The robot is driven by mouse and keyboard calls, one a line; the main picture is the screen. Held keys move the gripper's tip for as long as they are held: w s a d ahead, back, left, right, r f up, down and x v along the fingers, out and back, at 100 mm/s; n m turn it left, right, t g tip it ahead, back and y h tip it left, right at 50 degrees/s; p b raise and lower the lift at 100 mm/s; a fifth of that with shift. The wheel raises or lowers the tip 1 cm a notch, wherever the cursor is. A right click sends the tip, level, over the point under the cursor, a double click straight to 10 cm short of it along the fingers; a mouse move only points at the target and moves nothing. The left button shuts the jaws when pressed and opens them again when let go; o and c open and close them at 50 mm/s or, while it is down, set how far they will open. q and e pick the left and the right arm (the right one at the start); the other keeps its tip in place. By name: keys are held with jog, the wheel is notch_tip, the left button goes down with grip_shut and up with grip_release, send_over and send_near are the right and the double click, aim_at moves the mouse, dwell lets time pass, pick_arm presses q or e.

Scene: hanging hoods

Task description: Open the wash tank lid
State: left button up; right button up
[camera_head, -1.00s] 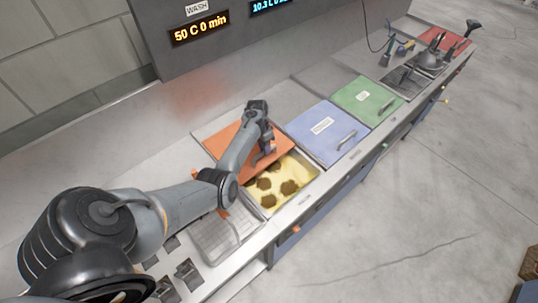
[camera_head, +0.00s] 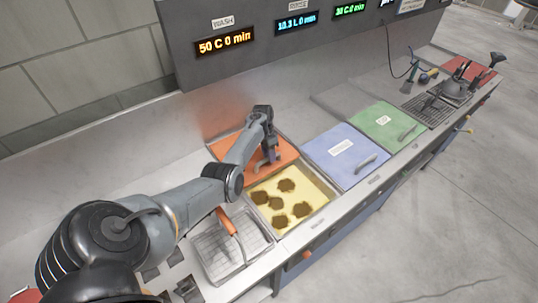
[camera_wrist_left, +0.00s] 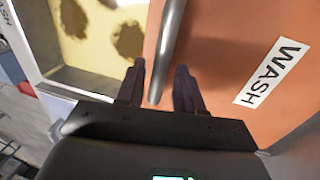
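The orange wash tank lid (camera_head: 229,147) is slid to the back of its tank. The open tank (camera_head: 297,203) shows yellow liquid with several brown patches. My left gripper (camera_head: 271,158) is over the lid. In the left wrist view, the fingers of my left gripper (camera_wrist_left: 159,85) stand apart on either side of the lid's metal bar handle (camera_wrist_left: 170,40), with narrow gaps beside it. The lid (camera_wrist_left: 220,55) carries a white WASH label (camera_wrist_left: 272,73). My right gripper is out of view.
A blue lid (camera_head: 337,157) and a green lid (camera_head: 386,125) cover the tanks to the right. A wire basket (camera_head: 218,250) with an orange handle sits at the front left of the open tank. A panel with displays (camera_head: 297,22) hangs above the back of the counter.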

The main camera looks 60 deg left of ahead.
pick_arm(q)
jog(key=shift+o, duration=0.3)
jog(key=shift+r, duration=0.2)
notch_tip(320, 180, up, 10)
jog(key=a, duration=0.2)
jog(key=shift+s+p, duration=0.2)
jog(key=shift+p, duration=0.15)
jog(key=shift+r, duration=0.1)
